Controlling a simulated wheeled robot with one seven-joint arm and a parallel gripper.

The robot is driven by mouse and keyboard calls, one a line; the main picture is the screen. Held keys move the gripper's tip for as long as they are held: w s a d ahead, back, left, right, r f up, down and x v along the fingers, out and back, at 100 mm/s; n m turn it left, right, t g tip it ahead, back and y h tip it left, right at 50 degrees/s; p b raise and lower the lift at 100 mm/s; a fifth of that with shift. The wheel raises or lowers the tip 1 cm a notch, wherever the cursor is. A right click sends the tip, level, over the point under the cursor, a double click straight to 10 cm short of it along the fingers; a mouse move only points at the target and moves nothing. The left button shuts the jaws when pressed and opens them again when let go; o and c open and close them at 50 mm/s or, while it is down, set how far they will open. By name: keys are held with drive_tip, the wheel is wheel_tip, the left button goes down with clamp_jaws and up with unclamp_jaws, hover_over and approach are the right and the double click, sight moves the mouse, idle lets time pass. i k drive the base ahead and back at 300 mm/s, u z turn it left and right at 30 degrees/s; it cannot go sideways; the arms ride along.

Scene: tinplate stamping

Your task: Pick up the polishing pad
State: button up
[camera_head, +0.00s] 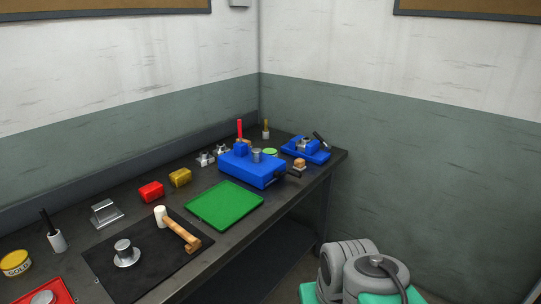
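No thing in view is clearly marked as the polishing pad. A small round green disc (270,152) lies on the bench behind the blue press-like block and could be it. A small tan-topped piece (299,163) sits near the bench's right edge and could also be it; it is too small to tell. My gripper is not in view; only grey and teal parts of my own body show at the lower right, apart from the bench.
The dark bench (230,232) runs along the wall into the corner. A blue block (250,170) with a lever stands near a green tray (224,204). A mallet (182,233) lies on a black mat (150,270).

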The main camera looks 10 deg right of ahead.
sight(299, 164)
drive_tip(key=z, duration=0.85)
drive_tip(key=i, duration=2.7)
drive_tip(key=u, duration=3.85)
